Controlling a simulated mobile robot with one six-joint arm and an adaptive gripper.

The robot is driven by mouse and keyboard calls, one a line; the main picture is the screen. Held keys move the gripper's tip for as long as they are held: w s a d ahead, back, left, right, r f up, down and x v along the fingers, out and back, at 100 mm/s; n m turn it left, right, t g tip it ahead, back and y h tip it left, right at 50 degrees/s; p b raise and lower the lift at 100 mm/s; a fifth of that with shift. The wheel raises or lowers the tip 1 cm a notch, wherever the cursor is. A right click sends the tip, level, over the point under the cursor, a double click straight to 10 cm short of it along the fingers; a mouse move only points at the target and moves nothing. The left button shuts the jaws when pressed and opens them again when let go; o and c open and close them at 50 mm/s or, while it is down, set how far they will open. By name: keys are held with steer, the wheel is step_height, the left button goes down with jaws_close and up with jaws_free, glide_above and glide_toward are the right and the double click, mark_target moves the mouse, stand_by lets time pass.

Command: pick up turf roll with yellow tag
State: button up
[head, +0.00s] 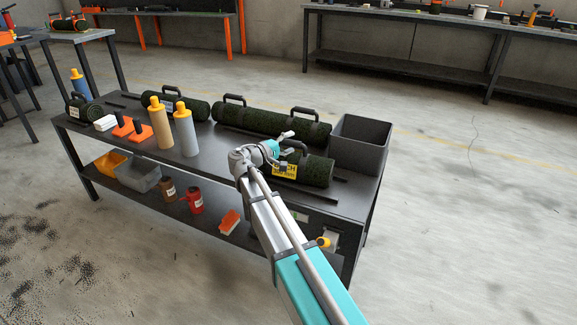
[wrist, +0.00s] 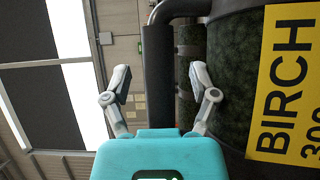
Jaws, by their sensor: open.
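The turf roll (head: 318,171) with a yellow tag (head: 284,170) is dark green and lies at the front right of the table's top. It has a dark handle on top, partly hidden by my gripper in the head view. In the wrist view, the tag (wrist: 287,85) reads "BIRCH" and the roll (wrist: 233,75) fills the right side. My gripper (wrist: 160,76) is open and empty, close to the roll. The handle's bar (wrist: 158,75) shows between my two fingers, touching neither. In the head view, my gripper (head: 286,147) is at the roll's left part.
Behind lies a long turf roll (head: 270,122) with two handles. A grey bin (head: 359,146) stands right of the tagged roll. Two capped bottles (head: 160,125) (head: 186,132) stand to the left, near another roll (head: 190,107). The floor (head: 460,230) at right is clear.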

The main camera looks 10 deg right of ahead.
stand_by(0.4)
jaws_close()
